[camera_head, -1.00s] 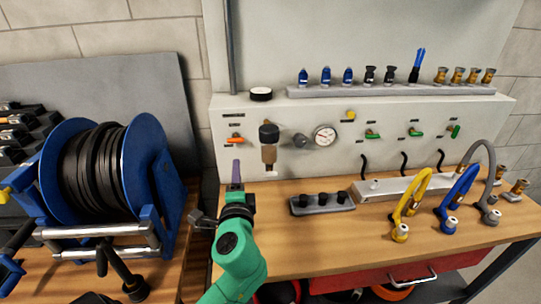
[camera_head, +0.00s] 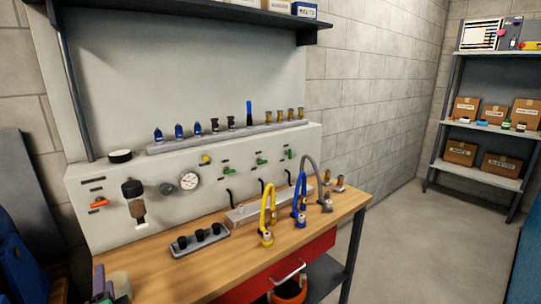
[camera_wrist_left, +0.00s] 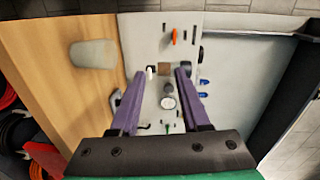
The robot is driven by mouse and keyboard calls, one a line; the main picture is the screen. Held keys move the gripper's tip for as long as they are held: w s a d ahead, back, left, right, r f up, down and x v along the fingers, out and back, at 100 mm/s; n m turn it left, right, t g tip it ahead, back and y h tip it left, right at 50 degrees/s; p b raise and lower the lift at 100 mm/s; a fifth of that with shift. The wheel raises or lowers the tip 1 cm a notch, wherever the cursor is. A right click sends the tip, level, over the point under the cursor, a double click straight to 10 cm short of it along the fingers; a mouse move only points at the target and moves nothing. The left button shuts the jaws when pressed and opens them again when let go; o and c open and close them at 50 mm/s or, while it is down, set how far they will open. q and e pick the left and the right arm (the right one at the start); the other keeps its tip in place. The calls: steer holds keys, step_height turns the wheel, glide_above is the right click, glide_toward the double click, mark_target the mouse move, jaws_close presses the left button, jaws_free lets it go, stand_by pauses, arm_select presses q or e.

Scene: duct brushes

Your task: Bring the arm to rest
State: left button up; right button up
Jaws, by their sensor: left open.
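My left gripper (camera_head: 115,286) shows only in part at the lower left corner of the head view, by the left end of the wooden bench (camera_head: 215,256). In the left wrist view its two purple fingers (camera_wrist_left: 160,76) are spread apart with nothing held between them. Beyond the fingers is the pale control panel (camera_wrist_left: 220,55), with a round gauge (camera_wrist_left: 168,103) and an orange handle (camera_wrist_left: 173,37). My right gripper is in neither current view.
A grey rack with black pieces (camera_head: 199,239) lies on the bench. A yellow hose (camera_head: 266,208) and a blue hose (camera_head: 299,198) stand farther right. A rail (camera_head: 228,138) holds several fittings. Shelves with boxes (camera_head: 484,135) stand at the right; the floor (camera_head: 405,235) between is clear.

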arm_select(q)
step_height(320, 180, down, 7)
steer(key=n+g+h, duration=0.2)
steer(key=n+g, duration=0.1)
steer(key=s+d+f+n+g+h, duration=0.2)
steer(key=s+d+f+g+h, duration=0.25)
steer(key=s+f, duration=0.3)
steer(key=s+d+f+n+g+h, duration=0.35)
steer(key=s+d+f, duration=0.25)
steer(key=f, duration=0.2)
step_height(320, 180, down, 23)
steer(key=s+m, duration=0.1)
steer(key=s, duration=0.2)
steer(key=s+a+f+g, duration=0.1)
steer(key=s+a+f, duration=0.2)
steer(key=s+f, duration=1.1)
steer(key=shift+s, duration=0.95)
arm_select(e)
steer(key=shift+w+a, duration=0.35)
steer(key=shift+a, duration=0.15)
steer(key=shift+a, duration=0.15)
